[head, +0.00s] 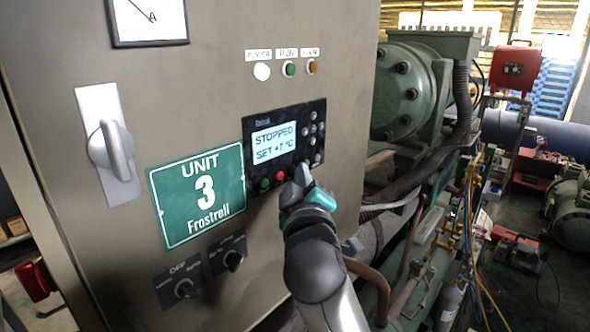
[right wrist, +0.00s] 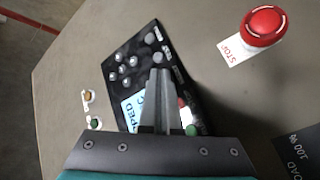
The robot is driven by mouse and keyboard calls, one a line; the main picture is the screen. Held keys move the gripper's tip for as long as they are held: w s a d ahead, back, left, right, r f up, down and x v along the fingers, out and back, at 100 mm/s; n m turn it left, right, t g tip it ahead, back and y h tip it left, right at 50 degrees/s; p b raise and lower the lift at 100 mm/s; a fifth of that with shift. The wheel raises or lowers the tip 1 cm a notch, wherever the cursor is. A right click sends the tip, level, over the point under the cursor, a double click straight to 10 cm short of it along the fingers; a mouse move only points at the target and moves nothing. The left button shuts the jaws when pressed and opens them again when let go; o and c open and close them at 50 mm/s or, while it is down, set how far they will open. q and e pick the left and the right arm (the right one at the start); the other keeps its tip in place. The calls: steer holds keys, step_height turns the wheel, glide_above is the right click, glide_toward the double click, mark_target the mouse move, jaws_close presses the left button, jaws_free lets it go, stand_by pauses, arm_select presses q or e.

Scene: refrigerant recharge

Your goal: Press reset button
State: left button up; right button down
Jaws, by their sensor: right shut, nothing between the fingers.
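The controller panel (head: 251,130) is black and sits on the cabinet front. Its display (head: 273,142) reads "STOPPED" and "SET +7 °C". Several small grey buttons (head: 313,128) lie right of the display. A green button (head: 265,183) and a red button (head: 279,176) sit below it. I cannot read which button is reset. My right gripper (head: 303,172) is shut and empty, its tips in front of the panel's lower right. In the right wrist view its fingers (right wrist: 158,75) cover part of the panel (right wrist: 125,50); I cannot tell whether they touch. My left gripper is not in view.
A red stop button (right wrist: 265,22) stands out from the cabinet in the right wrist view. A rotary switch handle (head: 115,148) protrudes at left, above two knobs (head: 233,260). A green unit sign (head: 200,194) is flat. Green machinery (head: 412,90) and pipes crowd the right.

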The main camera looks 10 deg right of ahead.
steer(key=shift+s, duration=0.1)
steer(key=shift+s+d+p, duration=0.45)
steer(key=shift+s+d, duration=0.05)
steer(key=shift+s, duration=0.05)
steer(key=s+d+p, duration=0.1)
steer(key=s, duration=0.1)
steer(key=s+d, duration=0.2)
steer(key=shift+p, duration=0.4)
stand_by(0.4)
